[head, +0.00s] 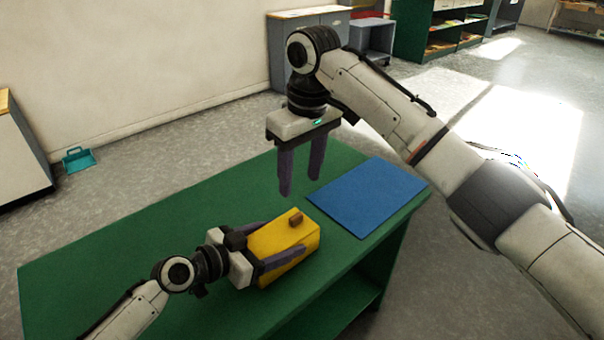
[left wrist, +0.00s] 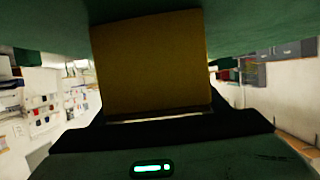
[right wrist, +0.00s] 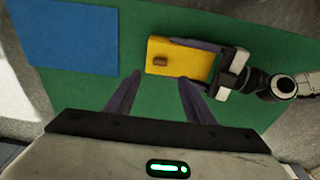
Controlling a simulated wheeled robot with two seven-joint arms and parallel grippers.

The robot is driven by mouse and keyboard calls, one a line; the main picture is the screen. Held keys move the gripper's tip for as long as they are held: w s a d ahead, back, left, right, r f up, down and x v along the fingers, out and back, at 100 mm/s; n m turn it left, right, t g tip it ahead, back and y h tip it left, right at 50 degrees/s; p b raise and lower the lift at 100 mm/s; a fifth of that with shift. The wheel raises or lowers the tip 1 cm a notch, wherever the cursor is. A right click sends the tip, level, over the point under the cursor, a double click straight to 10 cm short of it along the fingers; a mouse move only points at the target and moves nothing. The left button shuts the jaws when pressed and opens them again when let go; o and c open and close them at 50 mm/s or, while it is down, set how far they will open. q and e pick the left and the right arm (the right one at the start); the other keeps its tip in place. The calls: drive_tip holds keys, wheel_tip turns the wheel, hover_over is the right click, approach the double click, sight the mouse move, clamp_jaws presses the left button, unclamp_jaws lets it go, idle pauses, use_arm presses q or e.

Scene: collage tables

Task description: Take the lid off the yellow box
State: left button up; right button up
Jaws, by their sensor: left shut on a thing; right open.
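The yellow box (head: 298,263) stands on the green table (head: 130,255), with its lid (head: 278,234) on top. A small brown knob (head: 296,220) sits on the lid. My left gripper (head: 281,243) is shut on the box, one finger along each side. In the left wrist view the yellow box (left wrist: 152,65) fills the space between the fingers. My right gripper (head: 300,190) is open and empty, pointing down above the table behind the box. In the right wrist view the knob (right wrist: 160,61) shows beyond the open fingers (right wrist: 158,80).
A blue mat (head: 368,196) lies flat on the table to the right of the box. The table's left part is clear. Cabinets (head: 300,40) and green shelves (head: 440,35) stand far behind. A teal dustpan (head: 78,160) is on the floor by the wall.

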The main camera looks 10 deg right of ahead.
sight(296, 215)
drive_tip(key=f, duration=0.7)
drive_tip(key=w+f, duration=0.1)
drive_tip(key=f, duration=0.3)
drive_tip(key=shift+a, duration=0.35)
clamp_jaws()
drive_tip(key=shift+r, duration=0.15)
drive_tip(key=shift+r, duration=0.15)
drive_tip(key=shift+r, duration=1)
drive_tip(key=shift+a+r, duration=0.1)
drive_tip(key=shift+r, duration=1.9)
use_arm(q)
drive_tip(key=o, duration=1.6)
use_arm(e)
drive_tip(key=shift+a, duration=0.1)
